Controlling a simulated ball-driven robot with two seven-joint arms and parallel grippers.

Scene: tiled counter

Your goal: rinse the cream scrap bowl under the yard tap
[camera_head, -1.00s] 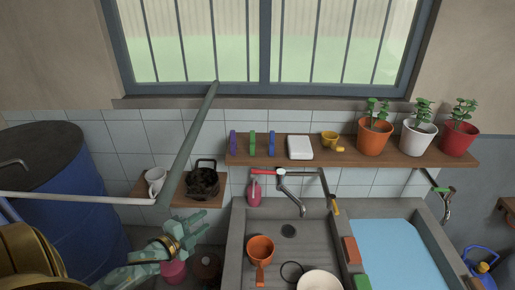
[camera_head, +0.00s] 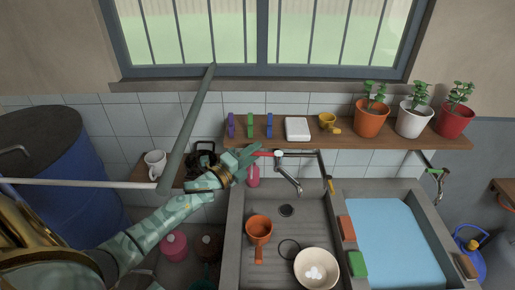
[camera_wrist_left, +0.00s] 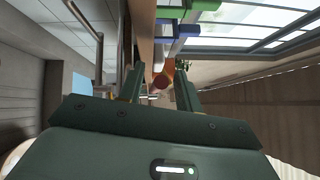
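The cream scrap bowl (camera_head: 329,282) sits in the grey stone sink at its front right, with several white lumps inside. The yard tap (camera_head: 290,182) stands at the back of the sink, its spout over the basin. Its red lever (camera_head: 265,154) points left. My left gripper (camera_head: 252,156) is at the lever's left end. In the left wrist view my left gripper (camera_wrist_left: 158,92) has its fingers apart, with the red lever end (camera_wrist_left: 160,81) showing between them. I cannot tell whether they touch it. My right gripper is in neither view.
A water-filled basin (camera_head: 395,240) is to the right. A shelf (camera_head: 345,140) with pegs and plant pots runs above. A pink bottle (camera_head: 253,178) stands near my left gripper.

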